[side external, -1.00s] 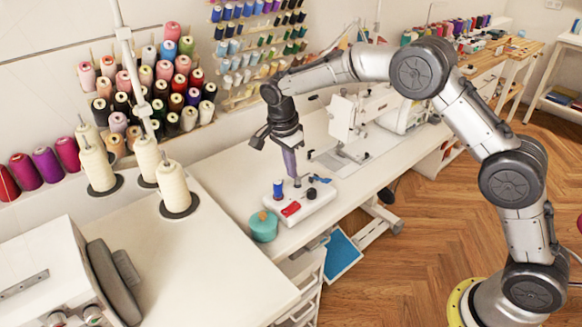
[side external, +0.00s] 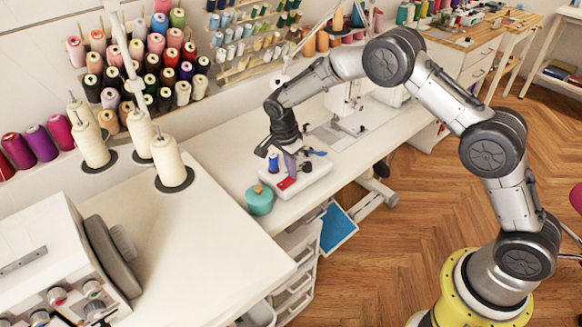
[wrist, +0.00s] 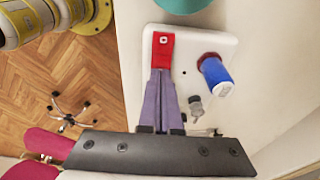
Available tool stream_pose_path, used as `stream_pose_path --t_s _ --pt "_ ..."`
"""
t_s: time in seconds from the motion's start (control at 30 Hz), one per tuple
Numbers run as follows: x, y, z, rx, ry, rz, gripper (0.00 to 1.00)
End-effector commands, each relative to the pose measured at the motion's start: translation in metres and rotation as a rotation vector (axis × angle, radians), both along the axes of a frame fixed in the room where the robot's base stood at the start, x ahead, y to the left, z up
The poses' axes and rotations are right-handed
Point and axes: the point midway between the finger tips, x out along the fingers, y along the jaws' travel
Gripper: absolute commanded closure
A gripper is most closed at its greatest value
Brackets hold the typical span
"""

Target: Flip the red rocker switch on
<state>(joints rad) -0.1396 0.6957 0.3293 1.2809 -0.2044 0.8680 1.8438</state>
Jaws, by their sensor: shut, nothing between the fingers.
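The red rocker switch (side external: 285,184) sits on the white device (side external: 315,180) on the table. In the wrist view the red switch (wrist: 163,50) lies at the far end of the device's white top (wrist: 195,50), with a small pale mark on it. My gripper (side external: 291,176) points down at the device, right at the switch. In the wrist view my gripper's (wrist: 160,70) purple fingers are shut together, empty, with their tips at the switch's near edge. I cannot tell whether they touch it. The fingers hide part of the device.
A teal round container (side external: 259,200) stands next to the device. A sewing machine (side external: 345,102) is behind. The table's front edge is close by.

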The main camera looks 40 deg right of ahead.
Motion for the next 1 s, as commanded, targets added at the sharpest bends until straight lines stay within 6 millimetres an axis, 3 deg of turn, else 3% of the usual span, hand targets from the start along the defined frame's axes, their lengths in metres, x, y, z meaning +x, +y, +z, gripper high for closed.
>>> stream_pose_path --t_s 0.53,1.0 --pt "-0.001 -0.002 -0.006 0.068 0.004 0.001 1.0" --pt "0.0 0.013 0.001 0.068 0.003 0.001 1.0"
